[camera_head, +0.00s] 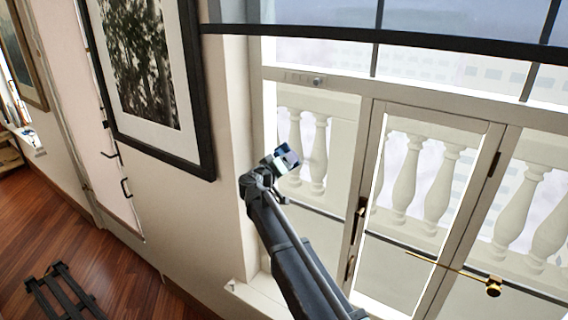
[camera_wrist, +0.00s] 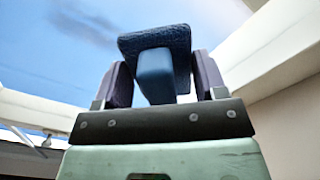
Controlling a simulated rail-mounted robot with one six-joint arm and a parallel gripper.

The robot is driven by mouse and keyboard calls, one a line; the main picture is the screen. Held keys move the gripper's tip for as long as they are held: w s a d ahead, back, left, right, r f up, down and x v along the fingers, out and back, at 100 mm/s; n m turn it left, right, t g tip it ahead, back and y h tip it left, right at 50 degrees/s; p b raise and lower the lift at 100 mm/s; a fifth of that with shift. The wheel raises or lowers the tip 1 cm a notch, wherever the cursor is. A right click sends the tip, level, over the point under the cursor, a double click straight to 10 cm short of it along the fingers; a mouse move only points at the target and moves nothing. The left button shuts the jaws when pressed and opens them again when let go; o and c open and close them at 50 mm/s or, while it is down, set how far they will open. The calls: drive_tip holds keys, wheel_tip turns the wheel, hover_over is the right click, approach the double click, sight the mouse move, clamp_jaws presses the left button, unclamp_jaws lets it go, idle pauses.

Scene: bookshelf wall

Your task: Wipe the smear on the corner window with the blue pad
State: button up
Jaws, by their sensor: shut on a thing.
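The blue pad (camera_wrist: 155,45) has a dark textured face and a lighter blue grip block. My gripper (camera_wrist: 157,80) is shut on that block, with one dark finger on each side. In the head view my gripper (camera_head: 280,164) is raised in front of the left pane of the window (camera_head: 335,135), and the pad (camera_head: 290,156) shows small at its tip. In the wrist view a faint dark streak (camera_wrist: 85,22), perhaps the smear, shows on the bluish glass to the upper left of the pad. I cannot tell whether the pad touches the glass.
A framed picture (camera_head: 150,75) hangs on the wall left of the window. A dark blind (camera_head: 440,35) covers the top of the window. A brass rod with a knob (camera_head: 493,286) crosses the lower right. A dark rack (camera_head: 65,290) stands on the wooden floor.

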sight(297, 163)
drive_tip(key=shift+w+d, duration=0.2)
drive_tip(key=shift+w, duration=0.1)
drive_tip(key=shift+s+d, duration=0.55)
drive_tip(key=shift+d, duration=0.25)
drive_tip(key=shift+s+d, duration=0.5)
drive_tip(key=shift+d, duration=0.25)
drive_tip(key=shift+s+d, duration=0.55)
drive_tip(key=shift+d, duration=0.55)
drive_tip(key=shift+s+d, duration=0.6)
drive_tip(key=shift+d, duration=0.5)
drive_tip(key=shift+s+d, duration=0.55)
drive_tip(key=shift+d, duration=0.55)
drive_tip(key=shift+w+a, duration=0.95)
drive_tip(key=shift+a, duration=0.7)
drive_tip(key=shift+w+a, duration=0.9)
drive_tip(key=shift+a, duration=0.7)
drive_tip(key=shift+w+a, duration=0.95)
drive_tip(key=shift+a, duration=0.7)
drive_tip(key=shift+s, duration=0.1)
